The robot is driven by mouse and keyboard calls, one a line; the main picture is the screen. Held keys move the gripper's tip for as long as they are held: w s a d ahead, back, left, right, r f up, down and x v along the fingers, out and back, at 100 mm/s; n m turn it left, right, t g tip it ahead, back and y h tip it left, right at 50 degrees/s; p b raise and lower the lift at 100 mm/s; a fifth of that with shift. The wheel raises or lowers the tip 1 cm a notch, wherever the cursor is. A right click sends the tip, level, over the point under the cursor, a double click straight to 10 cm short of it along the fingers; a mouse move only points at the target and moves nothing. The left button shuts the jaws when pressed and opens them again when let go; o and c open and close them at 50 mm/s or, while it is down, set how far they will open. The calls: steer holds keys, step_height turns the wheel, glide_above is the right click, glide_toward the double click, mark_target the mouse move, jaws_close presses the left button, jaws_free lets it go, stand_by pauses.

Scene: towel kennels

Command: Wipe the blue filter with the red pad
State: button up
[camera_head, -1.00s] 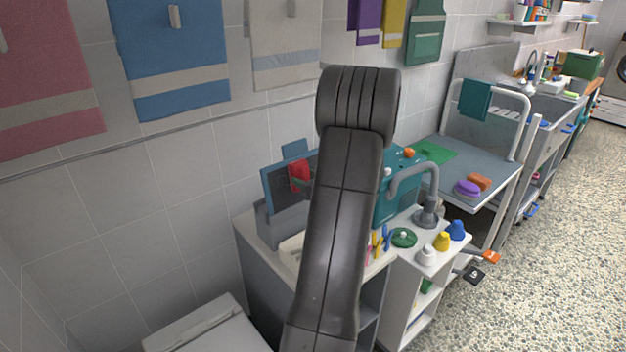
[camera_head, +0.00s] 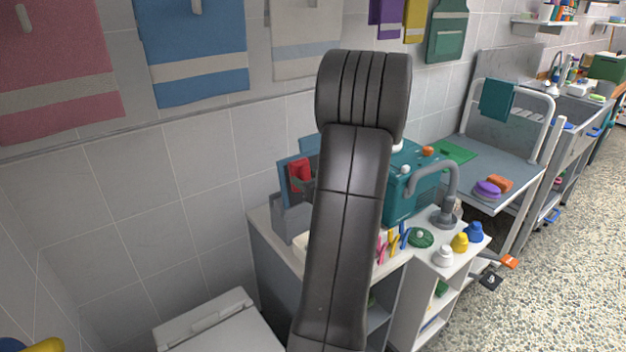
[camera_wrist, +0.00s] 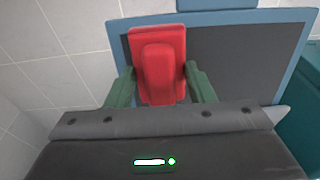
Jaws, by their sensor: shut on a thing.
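My gripper (camera_wrist: 160,88) is shut on the red pad (camera_wrist: 158,62), its green fingers on either side of the handle block. The blue filter (camera_wrist: 245,58), a blue frame around a dark grey panel, stands upright behind the pad in the wrist view. The pad is over the filter's left part, near its top edge. I cannot tell whether it touches the panel. In the head view the red pad (camera_head: 298,174) is in front of the blue filter (camera_head: 285,184), which my arm partly hides. My gripper is mostly hidden there.
The filter stands in a grey holder (camera_head: 291,218) on a counter by the tiled wall. A teal box (camera_head: 400,203), a grey tap (camera_head: 450,190), and small coloured bottles (camera_head: 460,242) stand to the right. A white lidded bin (camera_head: 215,325) is in front at the left.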

steer(key=shift+s+a, duration=0.55)
steer(key=shift+a, duration=0.1)
steer(key=v, duration=0.6)
steer(key=shift+d+r, duration=0.1)
steer(key=shift+d, duration=0.05)
steer(key=shift+v, duration=1.4)
